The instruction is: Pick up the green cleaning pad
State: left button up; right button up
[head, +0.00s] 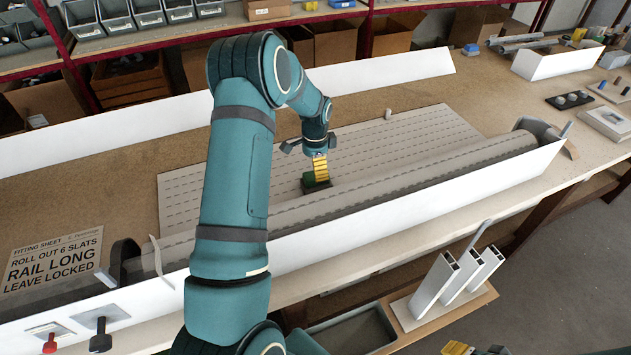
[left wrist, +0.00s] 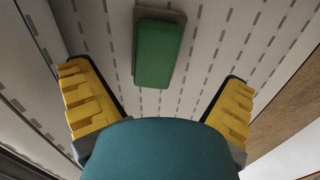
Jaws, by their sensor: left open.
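The green cleaning pad (left wrist: 158,54) lies on the pale slatted sheet (left wrist: 210,20) in the left wrist view, with a grey edge showing along its top and side. In the head view the green pad (head: 309,180) shows beside the yellow fingertips and is partly covered by them. My left gripper (head: 320,168) is over the sheet, pointing down at the pad. In the left wrist view its yellow fingers (left wrist: 160,108) are wide apart, with nothing between the tips, and the pad lies beyond them.
A rolled shutter curtain (head: 460,160) lies along the front of the sheet, behind a long white rail (head: 420,235). Another white rail (head: 100,130) runs along the back. A printed fitting sheet (head: 50,262) lies at left. Upright metal profiles (head: 455,278) stand at the front right.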

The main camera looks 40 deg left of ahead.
pick_arm(q)
jog(key=shift+d+f, duration=0.15)
jog(key=shift+f, duration=1.45)
jog(key=shift+d+f, duration=0.1)
jog(key=shift+f, duration=1.45)
jog(key=c, duration=1.3)
